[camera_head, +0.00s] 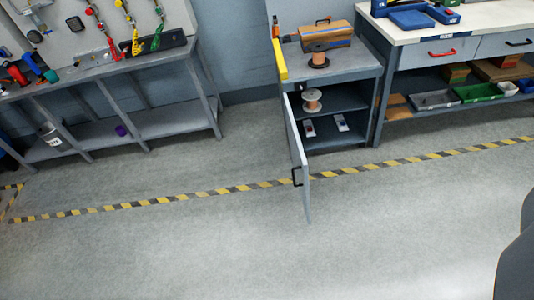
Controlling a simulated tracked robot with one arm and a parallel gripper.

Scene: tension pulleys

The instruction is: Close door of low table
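The low table (352,64) is a grey cabinet in the upper middle right of the head camera view. Its door (297,150) stands wide open, hinged at the cabinet's left front edge and swung out toward me. A black handle (297,177) sits low on the door's free side. Inside are shelves with a spool (312,101) and small items (340,122). My gripper's fingers do not show clearly. A dark rounded shape cut off at the right edge may be part of my body.
A grey workbench (160,68) with tools stands at the upper left. A drawer bench (455,55) with bins adjoins the cabinet on the right. A yellow-black floor stripe (180,198) passes below the door. The floor in front is clear.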

